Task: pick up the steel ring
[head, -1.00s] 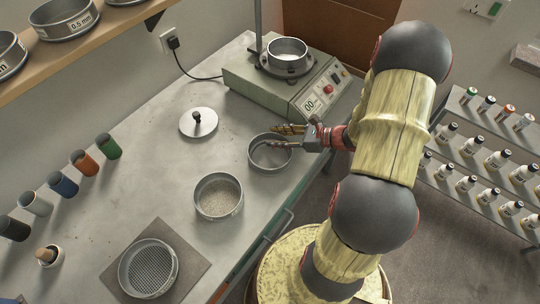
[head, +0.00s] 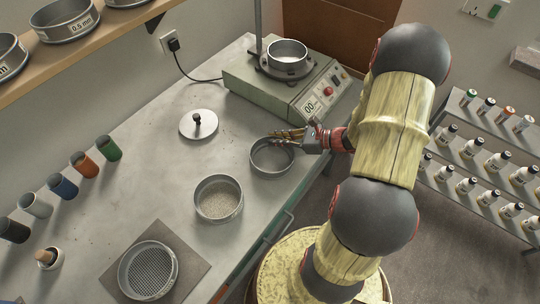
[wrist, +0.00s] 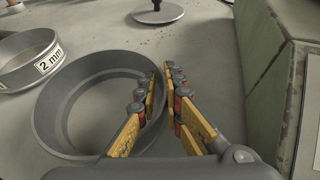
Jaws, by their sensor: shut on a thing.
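The steel ring (head: 262,172) is a low, round grey piece near the front edge of the bench, beside the machine. In the wrist view it (wrist: 52,118) fills the lower left. My gripper (head: 283,138) reaches its far right side from the right. In the wrist view my gripper (wrist: 162,82) has its yellow-padded fingers on either side of the right part of the ring's wall, shut on it. The fingers hide that part of the rim. I cannot tell whether the ring is clear of the bench.
A sieve of pale grains (head: 219,212) stands close to the ring. The shaker machine (head: 250,88) stands behind it. A lid with a black knob (head: 198,128) lies to the left. A mesh sieve (head: 128,283) rests on a mat. The left middle of the bench is bare.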

